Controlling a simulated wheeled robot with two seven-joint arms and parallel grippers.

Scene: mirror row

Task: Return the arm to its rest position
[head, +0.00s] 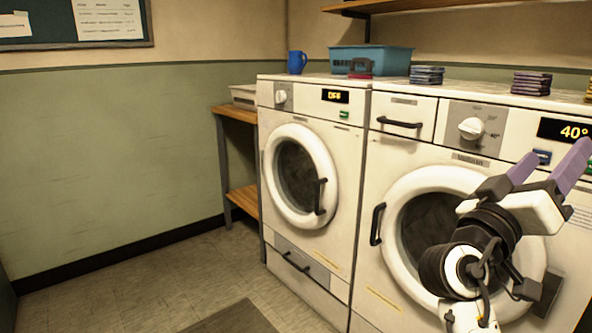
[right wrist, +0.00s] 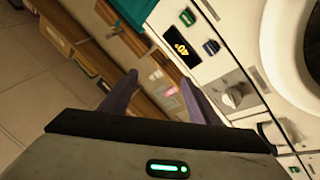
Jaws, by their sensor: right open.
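My right arm comes up from the bottom right of the head view. Its gripper (head: 548,166) is raised in front of the right-hand washing machine (head: 415,165), near its 40° display (head: 565,131). The two purple fingers stand apart with nothing between them. In the right wrist view the fingers of the gripper (right wrist: 158,85) are also spread and empty, and the display (right wrist: 182,48) shows beyond them. Part of the machine's round door (head: 348,216) is hidden behind my arm. My left gripper is in neither view.
The left washing machine (head: 352,215) reads OFF, its door shut. A wooden shelf unit (head: 240,114) stands at the left. The floor (head: 130,290) at the left is free.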

